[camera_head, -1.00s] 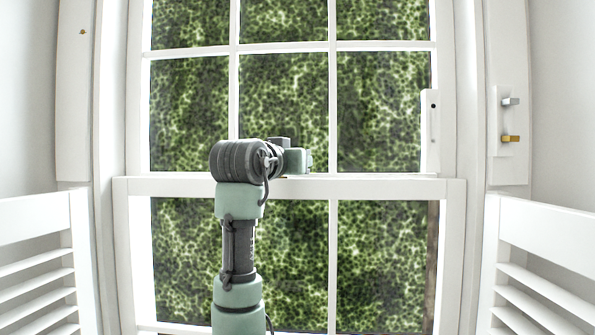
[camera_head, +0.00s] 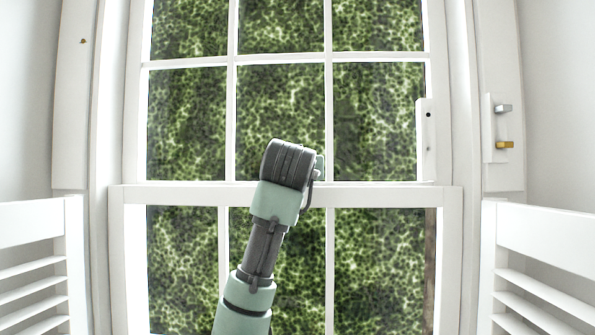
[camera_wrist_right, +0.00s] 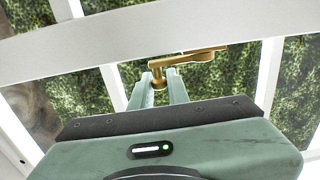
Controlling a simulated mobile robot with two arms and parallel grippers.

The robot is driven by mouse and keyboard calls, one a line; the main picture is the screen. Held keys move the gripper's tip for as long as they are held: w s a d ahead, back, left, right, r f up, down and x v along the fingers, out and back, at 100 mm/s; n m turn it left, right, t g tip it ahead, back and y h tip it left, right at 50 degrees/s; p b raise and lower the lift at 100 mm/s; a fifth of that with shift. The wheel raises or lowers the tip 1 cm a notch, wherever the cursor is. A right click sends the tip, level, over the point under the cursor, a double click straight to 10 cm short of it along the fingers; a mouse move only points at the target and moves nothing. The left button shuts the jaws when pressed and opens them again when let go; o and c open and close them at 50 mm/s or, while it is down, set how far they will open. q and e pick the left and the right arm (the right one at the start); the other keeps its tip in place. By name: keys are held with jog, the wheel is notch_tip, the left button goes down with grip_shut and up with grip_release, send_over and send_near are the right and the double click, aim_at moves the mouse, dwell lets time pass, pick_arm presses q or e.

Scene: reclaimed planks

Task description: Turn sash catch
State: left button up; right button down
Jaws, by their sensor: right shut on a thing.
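The brass sash catch (camera_wrist_right: 188,58) shows in the right wrist view, against the white meeting rail (camera_wrist_right: 105,37) of the window. Its lever reaches out to the right, and a short knob hangs down at its left end. My right gripper (camera_wrist_right: 161,80) is shut on this knob, with one pale green finger on each side. In the head view my right arm rises in front of the window, and its wrist hides the gripper and the catch. My left gripper is in neither current view.
White louvred shutters stand at the left (camera_head: 40,222) and right (camera_head: 545,235). A white plate with a grey and a brass peg (camera_head: 504,145) is on the right frame. A narrow white block (camera_head: 425,140) stands on the right side of the upper sash.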

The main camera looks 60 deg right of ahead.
jog(key=shift+r, duration=0.1)
jog(key=c, duration=1.4)
grip_release()
jog(key=shift+o, duration=0.2)
jog(key=shift+s+a, duration=0.1)
jog(key=shift+a, duration=0.2)
jog(key=b+v, duration=0.2)
jog(key=v, duration=0.5)
